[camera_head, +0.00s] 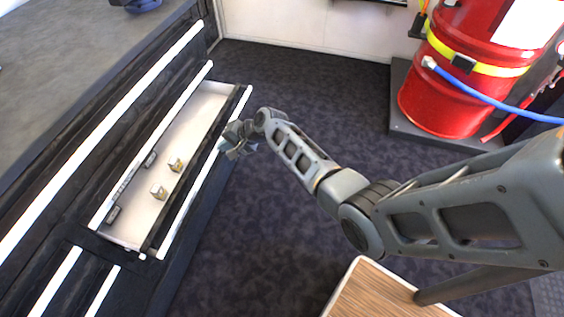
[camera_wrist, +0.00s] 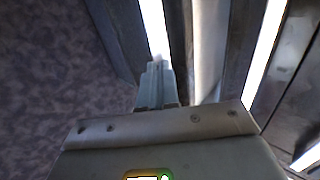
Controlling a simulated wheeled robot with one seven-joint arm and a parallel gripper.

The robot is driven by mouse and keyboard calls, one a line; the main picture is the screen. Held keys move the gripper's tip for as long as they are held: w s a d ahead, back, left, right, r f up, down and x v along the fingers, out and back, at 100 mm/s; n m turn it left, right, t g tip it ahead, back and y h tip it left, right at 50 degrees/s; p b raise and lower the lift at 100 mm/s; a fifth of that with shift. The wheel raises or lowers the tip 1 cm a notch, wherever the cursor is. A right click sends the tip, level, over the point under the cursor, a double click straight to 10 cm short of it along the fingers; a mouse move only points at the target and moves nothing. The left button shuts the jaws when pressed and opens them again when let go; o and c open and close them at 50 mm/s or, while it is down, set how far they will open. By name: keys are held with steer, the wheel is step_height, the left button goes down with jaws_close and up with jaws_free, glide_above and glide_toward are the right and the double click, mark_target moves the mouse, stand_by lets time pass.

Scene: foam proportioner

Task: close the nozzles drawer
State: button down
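The open drawer (camera_head: 203,108) sticks out from the dark cabinet at the left in the head view. It has a white inside and a white strip along its front edge. Two small brass-coloured blocks, which may be nozzles, stand in it. My gripper (camera_head: 222,146) is at the outer side of the drawer front, near its white strip. In the wrist view, my gripper's fingers (camera_wrist: 157,66) point at the white strip (camera_wrist: 154,25) and appear close together. I cannot tell whether they touch the strip or are fully shut.
The cabinet's other drawer fronts with white strips (camera_head: 105,135) lie above and below the open drawer. A red drum (camera_head: 450,95) with a blue hose stands at the upper right. A wooden surface (camera_head: 370,290) is at the bottom. Dark carpet beside the drawer is free.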

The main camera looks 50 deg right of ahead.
steer(key=w+a+b, duration=0.1)
steer(key=w+b, duration=0.1)
steer(key=w, duration=0.2)
steer(key=w+a+b, duration=0.2)
steer(key=w, duration=0.2)
steer(key=w+a+b, duration=0.1)
steer(key=w+b, duration=0.2)
steer(key=w, duration=0.1)
steer(key=shift+w+a+f, duration=0.2)
steer(key=shift+w+a, duration=0.1)
steer(key=shift+w+a+r+b, duration=0.1)
steer(key=shift+w+a+b, duration=0.1)
steer(key=shift+w, duration=0.15)
steer(key=shift+w+a+b, duration=0.1)
steer(key=shift+w+b, duration=0.1)
steer(key=shift+w, duration=0.15)
steer(key=shift+w+r, duration=0.2)
steer(key=shift+w+a+r, duration=0.1)
